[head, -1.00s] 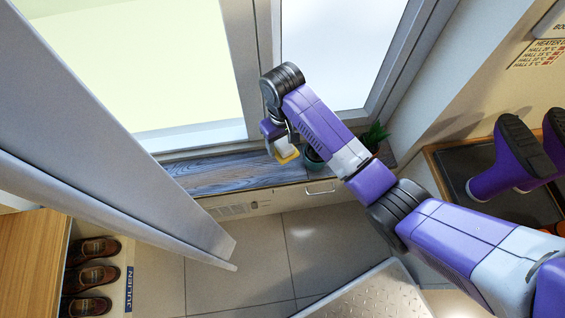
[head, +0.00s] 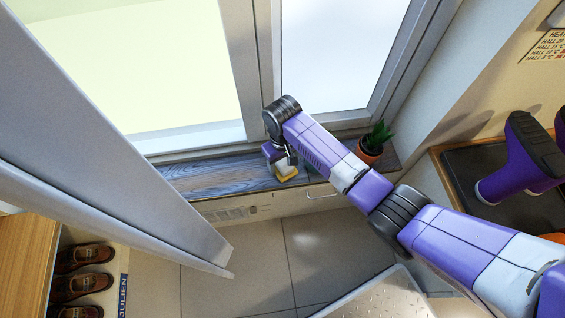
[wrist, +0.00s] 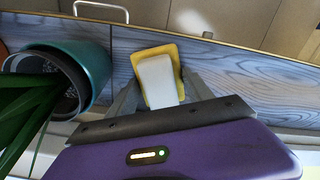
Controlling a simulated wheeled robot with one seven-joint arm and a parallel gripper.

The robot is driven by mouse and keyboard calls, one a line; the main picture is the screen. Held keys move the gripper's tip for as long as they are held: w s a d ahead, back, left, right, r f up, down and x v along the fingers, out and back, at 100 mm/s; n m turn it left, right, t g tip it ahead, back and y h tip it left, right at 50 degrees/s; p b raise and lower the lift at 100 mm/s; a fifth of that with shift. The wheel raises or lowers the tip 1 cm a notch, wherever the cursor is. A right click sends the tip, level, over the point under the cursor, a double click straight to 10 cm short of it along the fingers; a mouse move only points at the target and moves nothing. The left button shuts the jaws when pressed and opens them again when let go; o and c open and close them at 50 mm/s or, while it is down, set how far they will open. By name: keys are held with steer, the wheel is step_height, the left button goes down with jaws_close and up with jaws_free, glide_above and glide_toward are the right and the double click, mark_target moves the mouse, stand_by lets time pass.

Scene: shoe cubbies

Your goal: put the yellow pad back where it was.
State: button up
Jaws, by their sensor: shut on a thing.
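The yellow pad (head: 287,174) has a pale block on its upper face. My gripper (head: 283,162) is shut on that block, with a finger on either side in the wrist view (wrist: 160,88). The pad's yellow rim also shows in the wrist view (wrist: 147,52), over the wood-grain window sill (wrist: 225,75). The sill (head: 215,177) runs below the window in the head view. The pad is at or just above the sill near its front edge; I cannot tell whether it touches.
An orange pot (head: 369,151) with a plant stands farther right. The sill left of the pad is clear.

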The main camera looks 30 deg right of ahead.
mark_target(282, 161)
steer(key=o, duration=1.2)
step_height(282, 161, up, 12)
steer(key=p, duration=0.4)
